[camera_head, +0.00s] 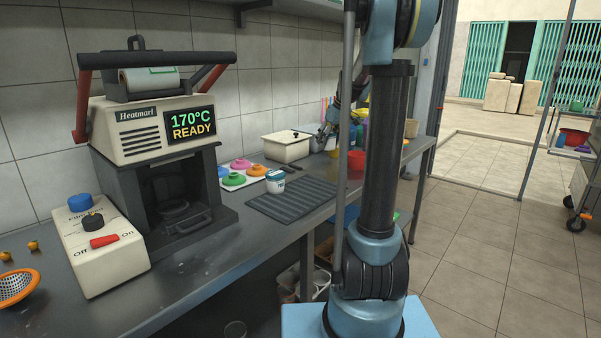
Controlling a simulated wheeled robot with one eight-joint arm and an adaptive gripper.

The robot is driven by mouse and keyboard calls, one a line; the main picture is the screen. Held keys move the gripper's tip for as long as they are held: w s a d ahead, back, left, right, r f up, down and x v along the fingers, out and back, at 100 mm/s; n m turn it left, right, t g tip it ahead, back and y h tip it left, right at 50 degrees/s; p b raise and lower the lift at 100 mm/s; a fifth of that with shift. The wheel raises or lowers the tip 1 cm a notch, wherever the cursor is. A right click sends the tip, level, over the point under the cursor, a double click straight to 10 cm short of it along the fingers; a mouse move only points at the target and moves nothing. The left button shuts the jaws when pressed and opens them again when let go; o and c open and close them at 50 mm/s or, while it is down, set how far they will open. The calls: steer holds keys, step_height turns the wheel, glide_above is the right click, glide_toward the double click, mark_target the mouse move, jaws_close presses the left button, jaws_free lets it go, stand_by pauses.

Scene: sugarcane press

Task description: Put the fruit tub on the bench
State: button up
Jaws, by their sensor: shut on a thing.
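My gripper (322,141) is small and far off over the back part of the bench (235,246), right of a white lidded box (285,147). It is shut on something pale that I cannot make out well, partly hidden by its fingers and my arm. I cannot tell for sure which thing is the fruit tub.
A heat-seal machine (150,140) reading 170°C READY and a switch box (98,240) fill the left of the bench. Coloured lids (234,179) lie left of the mat. A red container (356,164) stands behind my arm. The bench front is mostly clear.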

steer(key=shift+f, duration=4.8)
steer(key=o, duration=1.2)
steer(key=shift+o, duration=0.2)
